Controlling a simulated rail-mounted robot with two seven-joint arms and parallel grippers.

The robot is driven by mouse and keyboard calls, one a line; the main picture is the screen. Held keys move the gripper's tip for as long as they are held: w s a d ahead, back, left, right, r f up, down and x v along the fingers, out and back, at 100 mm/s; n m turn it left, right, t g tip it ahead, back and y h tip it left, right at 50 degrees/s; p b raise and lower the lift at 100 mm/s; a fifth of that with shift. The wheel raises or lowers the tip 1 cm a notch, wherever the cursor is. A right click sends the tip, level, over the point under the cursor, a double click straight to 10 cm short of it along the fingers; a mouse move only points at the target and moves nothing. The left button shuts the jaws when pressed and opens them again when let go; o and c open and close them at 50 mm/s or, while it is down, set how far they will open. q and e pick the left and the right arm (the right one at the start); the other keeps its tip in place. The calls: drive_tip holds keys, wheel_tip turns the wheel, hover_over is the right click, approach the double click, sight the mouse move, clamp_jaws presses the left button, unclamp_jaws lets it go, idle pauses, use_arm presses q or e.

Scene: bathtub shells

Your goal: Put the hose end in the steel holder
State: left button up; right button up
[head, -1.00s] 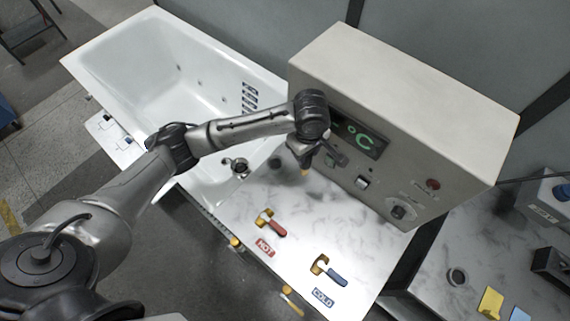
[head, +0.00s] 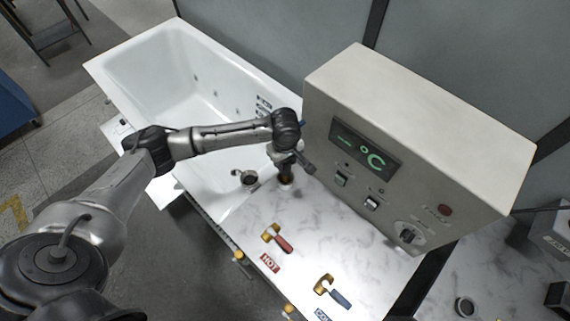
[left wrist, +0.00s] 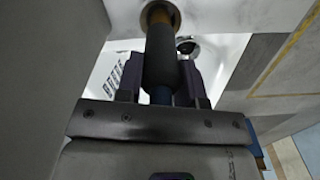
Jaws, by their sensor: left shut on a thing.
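The hose end (left wrist: 165,65) is a dark grey cylinder with a brass-coloured tip and a blue part near the jaws. My left gripper (left wrist: 160,88) is shut on it, with one finger on each side. In the head view my left gripper (head: 286,160) points down over the tub-end edge of the marble deck, and the hose end (head: 285,175) hangs below it. A round steel ring with a dark centre (head: 247,178), which looks like the steel holder, is just left of the hose end, apart from it. It also shows in the left wrist view (left wrist: 187,45). My right gripper is out of view.
The white bathtub (head: 130,62) lies beyond my left arm. A control box (head: 430,130) with a °C display stands close right of the gripper. Red (head: 279,238) and blue (head: 335,293) tap handles stand on the near deck. Another small round cup (head: 465,306) is on the right bench.

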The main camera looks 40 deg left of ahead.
sight(285, 173)
use_arm(q)
wheel_tip(285, 173, down, 3)
drive_tip(key=shift+r, duration=0.1)
idle(0.3)
drive_tip(key=o, duration=1)
